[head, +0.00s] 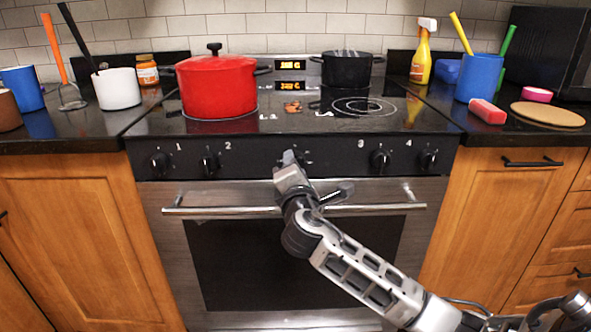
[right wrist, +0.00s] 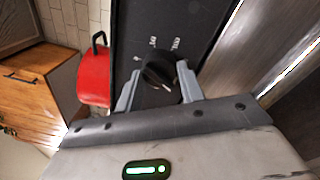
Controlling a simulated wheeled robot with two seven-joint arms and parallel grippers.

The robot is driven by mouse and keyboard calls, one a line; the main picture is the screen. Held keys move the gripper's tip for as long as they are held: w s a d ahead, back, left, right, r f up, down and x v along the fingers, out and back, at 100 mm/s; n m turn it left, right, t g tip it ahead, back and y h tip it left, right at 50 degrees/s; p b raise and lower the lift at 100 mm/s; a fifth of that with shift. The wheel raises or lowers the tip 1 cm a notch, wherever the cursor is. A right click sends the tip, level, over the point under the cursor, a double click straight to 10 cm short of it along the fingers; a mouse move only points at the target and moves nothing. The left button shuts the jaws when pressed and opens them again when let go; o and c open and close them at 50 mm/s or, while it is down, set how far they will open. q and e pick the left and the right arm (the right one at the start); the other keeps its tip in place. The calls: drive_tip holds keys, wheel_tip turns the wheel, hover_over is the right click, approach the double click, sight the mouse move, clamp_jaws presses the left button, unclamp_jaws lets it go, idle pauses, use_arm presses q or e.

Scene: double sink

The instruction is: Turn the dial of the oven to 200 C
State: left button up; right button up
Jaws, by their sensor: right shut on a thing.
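The oven dial is a black knob on the dark front panel. It shows clearly in the right wrist view (right wrist: 159,70), with small white markings around it. My right gripper (head: 291,160) is at the middle of the panel in the head view and hides most of this dial. In the right wrist view its two fingers (right wrist: 158,84) are shut on the sides of the dial. The oven display (head: 290,75) at the back of the stove shows two lines of orange digits, too small to read surely. My left gripper is not in view.
Burner knobs (head: 209,162) flank the dial on both sides. The oven handle (head: 230,210) runs below, behind my right arm. A red pot (head: 217,88) and a black pot (head: 347,70) stand on the cooktop. A red block (head: 487,111) lies on the right counter.

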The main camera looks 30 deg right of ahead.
idle(0.6)
drive_tip(key=o, duration=1)
drive_tip(key=shift+m, duration=0.3)
drive_tip(key=shift+a, duration=0.1)
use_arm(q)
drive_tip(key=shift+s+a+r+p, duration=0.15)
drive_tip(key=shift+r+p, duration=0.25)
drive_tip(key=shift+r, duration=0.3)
use_arm(e)
drive_tip(key=v, duration=1.6)
drive_tip(key=shift+f, duration=0.1)
